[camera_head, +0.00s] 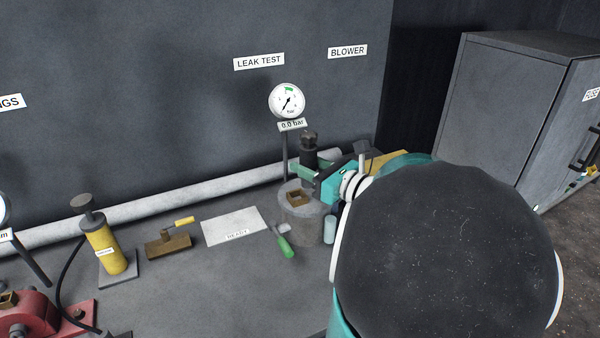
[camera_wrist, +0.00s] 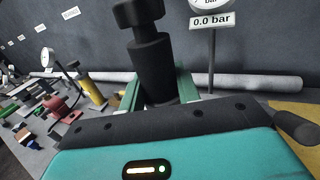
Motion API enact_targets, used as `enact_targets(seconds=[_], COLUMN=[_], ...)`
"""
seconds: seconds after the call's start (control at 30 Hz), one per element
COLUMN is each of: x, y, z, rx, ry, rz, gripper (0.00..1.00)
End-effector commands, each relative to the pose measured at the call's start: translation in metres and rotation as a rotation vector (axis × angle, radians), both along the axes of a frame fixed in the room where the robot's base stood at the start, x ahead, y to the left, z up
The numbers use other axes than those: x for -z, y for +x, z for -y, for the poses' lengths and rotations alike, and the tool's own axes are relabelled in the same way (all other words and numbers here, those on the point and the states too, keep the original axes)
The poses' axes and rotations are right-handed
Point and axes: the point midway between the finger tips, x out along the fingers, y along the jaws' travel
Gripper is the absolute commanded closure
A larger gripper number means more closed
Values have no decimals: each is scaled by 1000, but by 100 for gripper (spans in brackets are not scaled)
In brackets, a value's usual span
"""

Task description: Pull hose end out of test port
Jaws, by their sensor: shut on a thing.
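My gripper (camera_head: 311,170) is at the leak test station, its green fingers closed on a black stepped piece with a knob on top, which I take for the hose end (camera_head: 309,150). In the wrist view the hose end (camera_wrist: 152,62) stands roughly upright between the fingers of my gripper (camera_wrist: 160,95). A grey cylinder (camera_head: 307,229) with a square brass fitting (camera_head: 297,197) stands just in front of and below the fingers; it may carry the test port. The lower end of the hose end is hidden, so I cannot tell whether it sits in a port.
A gauge (camera_head: 287,101) reading 0.0 bar stands on a post behind. A pale pipe (camera_head: 150,207) runs along the wall. A grey cabinet (camera_head: 500,110) stands right.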

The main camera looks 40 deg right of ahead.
Motion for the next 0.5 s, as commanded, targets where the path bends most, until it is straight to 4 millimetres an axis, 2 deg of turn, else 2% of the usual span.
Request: enact_targets(seconds=[0.03, 0.2, 0.33, 0.5], x=[-7, -22, -28, -35], y=[-13, -45, -60, -68], z=[-5, -17, -23, -26], rx=[3, 2, 1, 0], ry=[-3, -2, 0, 0], rz=[3, 3, 1, 0], gripper=[98, 98, 98, 98])
